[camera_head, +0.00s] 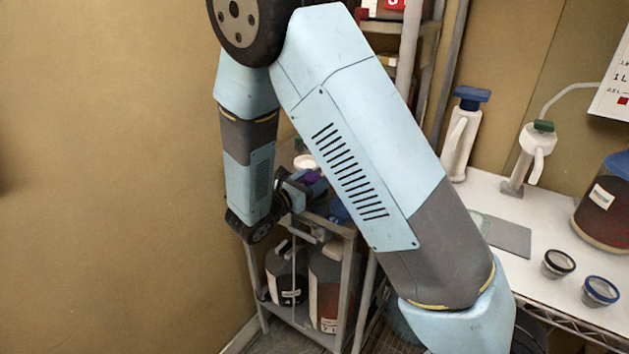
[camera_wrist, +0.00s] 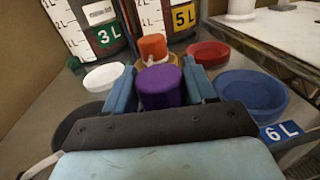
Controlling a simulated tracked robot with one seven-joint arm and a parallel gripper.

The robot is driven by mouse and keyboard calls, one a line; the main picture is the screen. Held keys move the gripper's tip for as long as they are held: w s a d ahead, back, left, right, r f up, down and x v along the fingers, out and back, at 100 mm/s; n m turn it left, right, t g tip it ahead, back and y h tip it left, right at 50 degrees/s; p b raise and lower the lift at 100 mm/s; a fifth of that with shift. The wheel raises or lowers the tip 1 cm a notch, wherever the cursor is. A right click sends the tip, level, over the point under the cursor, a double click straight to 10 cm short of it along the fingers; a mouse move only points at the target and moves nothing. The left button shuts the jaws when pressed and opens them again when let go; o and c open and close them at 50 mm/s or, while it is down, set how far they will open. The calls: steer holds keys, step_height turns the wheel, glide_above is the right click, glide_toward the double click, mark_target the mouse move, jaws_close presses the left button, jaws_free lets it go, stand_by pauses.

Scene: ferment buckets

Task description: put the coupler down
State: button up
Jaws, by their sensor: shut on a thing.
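The coupler, a purple cylinder (camera_wrist: 162,88), is between the two light blue fingers of my gripper (camera_wrist: 162,92) in the wrist view. My gripper is shut on it, and it looks upright. An orange cap-like piece (camera_wrist: 152,47) with a pale part below it shows just behind; I cannot tell whether it belongs to the coupler. In the head view my gripper (camera_head: 302,187) is over the top of a grey rack, with a bit of purple (camera_head: 310,176) at it. My arm hides much of this area. The coupler's underside is hidden, so contact with the surface cannot be told.
On the grey surface are a white lid (camera_wrist: 104,77), a red lid (camera_wrist: 208,53) and a blue round dish (camera_wrist: 250,92). Containers labelled 3 L (camera_wrist: 90,28) and 5 L (camera_wrist: 167,17) stand behind. A 6 L label (camera_wrist: 282,132) is at the right. Jugs (camera_head: 328,290) stand on the lower shelf.

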steer(key=shift+f, duration=0.2)
steer(key=shift+s+d+f, duration=0.1)
steer(key=shift+s+f, duration=0.2)
steer(key=shift+f, duration=0.2)
steer(key=o, duration=1.1)
steer(key=shift+o, duration=0.2)
steer(key=shift+w+r, duration=0.1)
steer(key=shift+r, duration=0.4)
steer(key=v, duration=1.2)
steer(key=shift+w+r, duration=0.2)
